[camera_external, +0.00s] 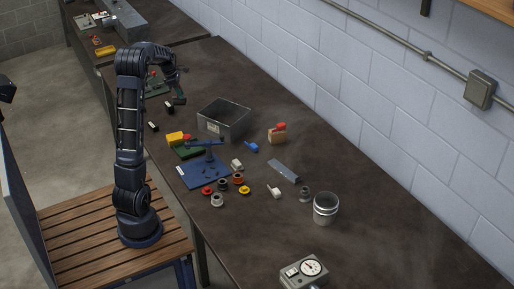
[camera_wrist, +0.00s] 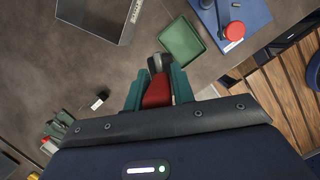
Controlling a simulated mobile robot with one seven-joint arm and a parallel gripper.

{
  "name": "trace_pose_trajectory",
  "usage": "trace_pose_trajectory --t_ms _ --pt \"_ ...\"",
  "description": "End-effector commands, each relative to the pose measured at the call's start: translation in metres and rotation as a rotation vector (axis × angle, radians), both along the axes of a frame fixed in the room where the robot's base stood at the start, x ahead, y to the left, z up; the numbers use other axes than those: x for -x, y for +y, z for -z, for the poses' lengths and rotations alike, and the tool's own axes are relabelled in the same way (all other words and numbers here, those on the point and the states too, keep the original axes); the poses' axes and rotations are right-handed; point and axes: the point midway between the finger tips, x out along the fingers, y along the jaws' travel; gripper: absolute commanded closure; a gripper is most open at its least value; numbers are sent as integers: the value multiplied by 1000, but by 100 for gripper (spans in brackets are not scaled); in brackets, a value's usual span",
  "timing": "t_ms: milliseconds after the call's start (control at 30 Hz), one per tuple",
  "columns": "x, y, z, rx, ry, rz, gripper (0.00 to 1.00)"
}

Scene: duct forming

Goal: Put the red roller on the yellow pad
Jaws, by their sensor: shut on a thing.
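The red roller (camera_wrist: 157,91) has a red handle and a dark grey wheel end. In the wrist view it is between the green-padded fingers of my gripper (camera_wrist: 158,88), which is shut on it. The wheel end points away from the wrist. In the external view my gripper (camera_external: 179,99) is above the far-left part of the bench; the roller cannot be made out there. The yellow pad (camera_external: 174,138) lies on the bench beside a green tray, nearer the camera than my gripper. I do not see the pad in the wrist view.
The green tray (camera_wrist: 182,42) lies just beyond my fingertips. A grey metal bin (camera_external: 224,119) stands behind it. A blue mat (camera_external: 197,174) carries a blue lever stand with a red knob (camera_wrist: 235,32). Small black items lie nearby. Several rings and a metal cup (camera_external: 326,209) are farther right.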

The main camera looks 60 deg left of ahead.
Motion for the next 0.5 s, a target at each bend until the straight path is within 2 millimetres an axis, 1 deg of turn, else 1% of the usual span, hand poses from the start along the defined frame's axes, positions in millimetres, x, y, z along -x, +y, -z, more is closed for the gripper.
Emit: trace_pose_trajectory --t_ms 33,100,267,367,500 --pt "10 10 -1 -1 0 -28 100" --pt "21 20 -3 -1 -1 -57 100" --pt "33 31 -2 0 -1 -90 100" --pt "35 33 9 2 0 -97 100" --pt "35 32 37 3 2 -94 100"
